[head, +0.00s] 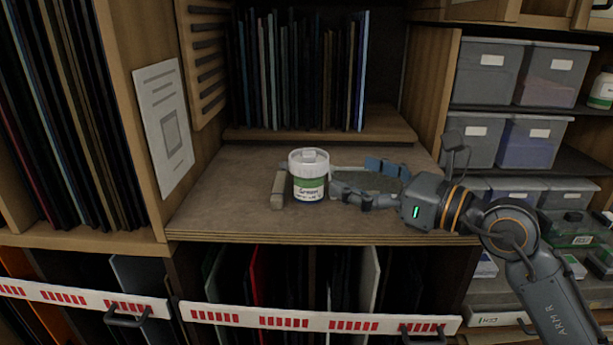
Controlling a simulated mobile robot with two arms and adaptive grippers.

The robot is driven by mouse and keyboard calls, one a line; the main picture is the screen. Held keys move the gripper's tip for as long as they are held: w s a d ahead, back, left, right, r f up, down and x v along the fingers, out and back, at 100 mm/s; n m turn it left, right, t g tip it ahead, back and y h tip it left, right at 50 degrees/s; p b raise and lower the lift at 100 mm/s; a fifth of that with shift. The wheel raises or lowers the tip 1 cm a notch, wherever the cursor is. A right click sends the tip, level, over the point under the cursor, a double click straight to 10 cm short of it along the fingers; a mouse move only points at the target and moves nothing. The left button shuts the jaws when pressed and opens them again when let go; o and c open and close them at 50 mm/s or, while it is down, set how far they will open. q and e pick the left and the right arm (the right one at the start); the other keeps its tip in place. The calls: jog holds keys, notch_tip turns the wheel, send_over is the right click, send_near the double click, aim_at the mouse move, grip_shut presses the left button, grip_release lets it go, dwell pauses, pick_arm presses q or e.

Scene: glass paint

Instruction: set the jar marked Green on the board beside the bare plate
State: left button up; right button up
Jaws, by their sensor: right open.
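The jar marked Green (309,188) is white with a white lid and a green-banded label. It stands upright on the wooden board (232,205), a shelf-like surface in the middle of the head view. My left gripper is not in view.
Upright glass sheets (300,70) stand on a raised shelf behind. Grey bins (487,72) fill the right shelves. The board's left part is clear; its front edge drops to a sheet rack (270,280).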

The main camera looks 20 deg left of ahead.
aim_at(326, 167)
jog(key=x, duration=0.4)
jog(key=shift+p, duration=0.4)
jog(key=shift+a, duration=0.25)
jog(key=shift+w+a+p, duration=0.2)
jog(key=shift+a+p, duration=0.1)
jog(key=shift+p, duration=0.1)
jog(key=p+x, duration=0.1)
jog(key=x, duration=0.2)
jog(key=shift+w+a+f+p, duration=0.15)
jog(key=shift+a+f+p, duration=0.1)
jog(key=shift+p, duration=0.15)
jog(key=shift+w+a+f, duration=0.15)
jog(key=shift+a+f, duration=0.05)
jog(key=shift+a, duration=0.2)
jog(key=shift+d, duration=0.1)
jog(key=shift+c, duration=0.2)
jog(key=c, duration=0.3)
jog(key=shift+r, duration=0.1)
jog(key=c, duration=1.1)
